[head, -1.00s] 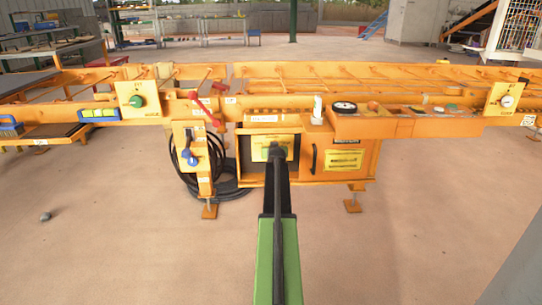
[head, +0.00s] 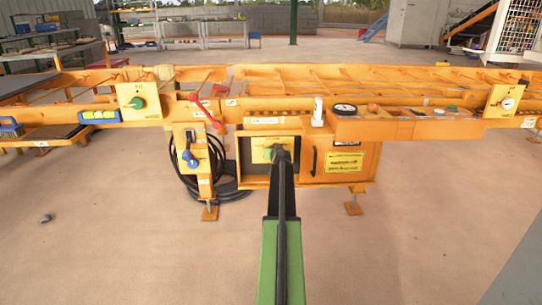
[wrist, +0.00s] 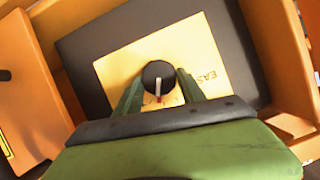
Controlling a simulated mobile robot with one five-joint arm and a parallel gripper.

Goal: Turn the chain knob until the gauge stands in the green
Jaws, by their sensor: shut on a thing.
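A round black knob (wrist: 158,78) with a white and red pointer line sits on a yellow plate (wrist: 190,42) in the wrist view. Only the letters "EAS" can be read on the plate. My gripper (wrist: 158,90) is shut on this knob, one green finger on each side. In the head view, my gripper (head: 279,152) reaches into the orange machine's front recess and hides the knob. A white-faced gauge (head: 508,104) is on the right plate, and a dark-rimmed gauge (head: 344,109) is on the console. Their needles and any green zone are too small to read.
A red lever (head: 206,110) and a blue-knobbed handle (head: 190,156) are left of the recess. The front floor is clear apart from a small grey lump (head: 45,218).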

